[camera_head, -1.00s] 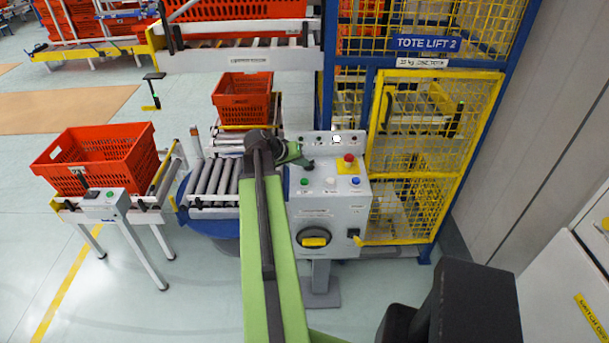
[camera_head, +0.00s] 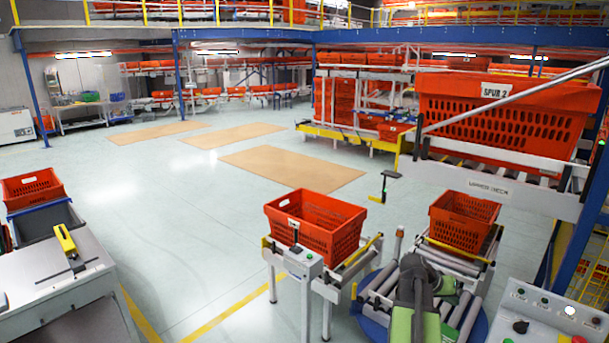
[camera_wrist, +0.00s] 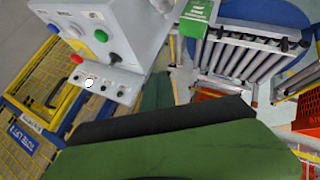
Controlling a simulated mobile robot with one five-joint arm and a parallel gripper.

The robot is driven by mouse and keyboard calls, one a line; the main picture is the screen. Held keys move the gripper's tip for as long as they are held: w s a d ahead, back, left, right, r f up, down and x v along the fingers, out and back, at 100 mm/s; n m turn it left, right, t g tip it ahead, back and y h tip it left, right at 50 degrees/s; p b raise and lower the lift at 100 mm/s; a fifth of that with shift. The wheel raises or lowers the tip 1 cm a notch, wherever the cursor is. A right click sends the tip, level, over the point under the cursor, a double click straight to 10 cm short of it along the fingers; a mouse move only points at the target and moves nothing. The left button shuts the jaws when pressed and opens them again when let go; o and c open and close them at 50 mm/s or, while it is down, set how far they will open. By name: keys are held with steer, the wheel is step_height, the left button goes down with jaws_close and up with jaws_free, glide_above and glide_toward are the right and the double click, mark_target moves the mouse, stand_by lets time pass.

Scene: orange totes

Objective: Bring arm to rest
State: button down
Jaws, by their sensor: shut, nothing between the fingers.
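My arm (camera_head: 415,300) rises from the bottom edge of the head view, right of centre, with a dark joint at its top. My gripper (camera_head: 446,284) shows as a small green shape just right of that joint, in front of the roller table. It is shut and holds nothing; its fingertips are partly hidden and small. In the wrist view a large green and black part of my own arm fills the lower middle. The control box (camera_wrist: 105,30) with coloured buttons is at the wrist view's upper left.
The control box (camera_head: 550,312) stands at the head view's lower right, close to my arm. Orange totes stand on the left conveyor (camera_head: 345,275) and the rear conveyor (camera_head: 470,262). A grey bench (camera_head: 55,270) is at lower left. Open floor (camera_head: 200,230) lies between.

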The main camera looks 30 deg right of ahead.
steer(key=w+a+f+n+t+y+b, duration=0.1)
steer(key=w+a+f+n, duration=0.1)
steer(key=w+a, duration=0.65)
steer(key=w+a+f+n+t+y+b, duration=0.1)
steer(key=w+a+f+n+t, duration=0.3)
steer(key=a, duration=0.8)
steer(key=w+a+f+g+y+b, duration=0.1)
steer(key=w+a, duration=0.7)
steer(key=a, duration=0.3)
steer(key=s+a+f+n+y, duration=0.1)
steer(key=s+a+y, duration=0.1)
steer(key=a, duration=0.7)
steer(key=s+a+f+n+g+y, duration=0.1)
steer(key=a+f+n+y, duration=0.1)
steer(key=a, duration=0.6)
steer(key=s+a+f+n+g+y, duration=0.1)
steer(key=s+a+n, duration=0.1)
steer(key=a, duration=0.7)
steer(key=shift+s+a+f+y+b, duration=0.3)
steer(key=shift+s+y+b, duration=0.05)
steer(key=shift+y+b, duration=0.1)
